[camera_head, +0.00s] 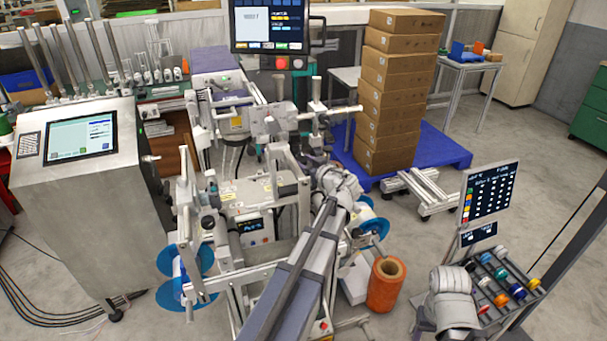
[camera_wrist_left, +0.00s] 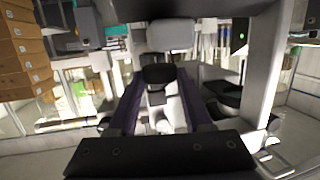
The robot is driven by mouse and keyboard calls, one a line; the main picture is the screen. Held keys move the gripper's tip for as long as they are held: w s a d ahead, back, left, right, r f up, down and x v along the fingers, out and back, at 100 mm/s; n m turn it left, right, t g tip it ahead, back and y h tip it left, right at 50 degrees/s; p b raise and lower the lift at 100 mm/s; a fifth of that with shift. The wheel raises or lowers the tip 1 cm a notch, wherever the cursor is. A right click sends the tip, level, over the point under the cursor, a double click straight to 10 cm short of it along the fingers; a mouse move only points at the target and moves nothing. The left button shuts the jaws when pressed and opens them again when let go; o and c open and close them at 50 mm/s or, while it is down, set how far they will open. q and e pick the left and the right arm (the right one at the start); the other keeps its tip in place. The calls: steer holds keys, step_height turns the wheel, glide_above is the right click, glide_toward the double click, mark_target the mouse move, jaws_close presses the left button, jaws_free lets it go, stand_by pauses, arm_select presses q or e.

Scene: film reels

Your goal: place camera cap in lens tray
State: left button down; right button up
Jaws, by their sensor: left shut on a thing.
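My left gripper (camera_head: 306,160) is at the middle of the head view, at the end of the arm that rises from the bottom edge, in front of the grey machine. In the left wrist view its two dark fingers (camera_wrist_left: 157,88) are shut on a small black thing, likely the camera cap (camera_wrist_left: 158,74). I cannot make out the cap in the head view, where the wrist and machine parts crowd it. I cannot tell any lens tray for certain in either view. My right gripper does not show.
The grey machine (camera_head: 245,200) with blue reels surrounds the left gripper closely. An orange roll (camera_head: 381,291) stands on the floor to the right. A rack (camera_head: 535,290) with coloured rolls is at the lower right. Stacked cartons (camera_head: 390,105) stand on a blue pallet (camera_head: 447,146) behind.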

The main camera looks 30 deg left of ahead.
arm_select(q)
steer(key=shift+f+b, duration=1.3)
steer(key=shift+f, duration=0.35)
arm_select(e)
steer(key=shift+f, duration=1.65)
arm_select(q)
steer(key=shift+f, duration=0.2)
steer(key=shift+c, duration=1.6)
jaws_free()
steer(key=shift+r, duration=0.1)
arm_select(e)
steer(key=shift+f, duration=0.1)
arm_select(q)
steer(key=shift+r, duration=0.15)
steer(key=shift+s+d+r, duration=0.1)
steer(key=shift+s+d, duration=0.05)
steer(key=shift+d, duration=0.1)
steer(key=p+v, duration=0.2)
steer(key=v, duration=0.9)
steer(key=shift+d, duration=0.2)
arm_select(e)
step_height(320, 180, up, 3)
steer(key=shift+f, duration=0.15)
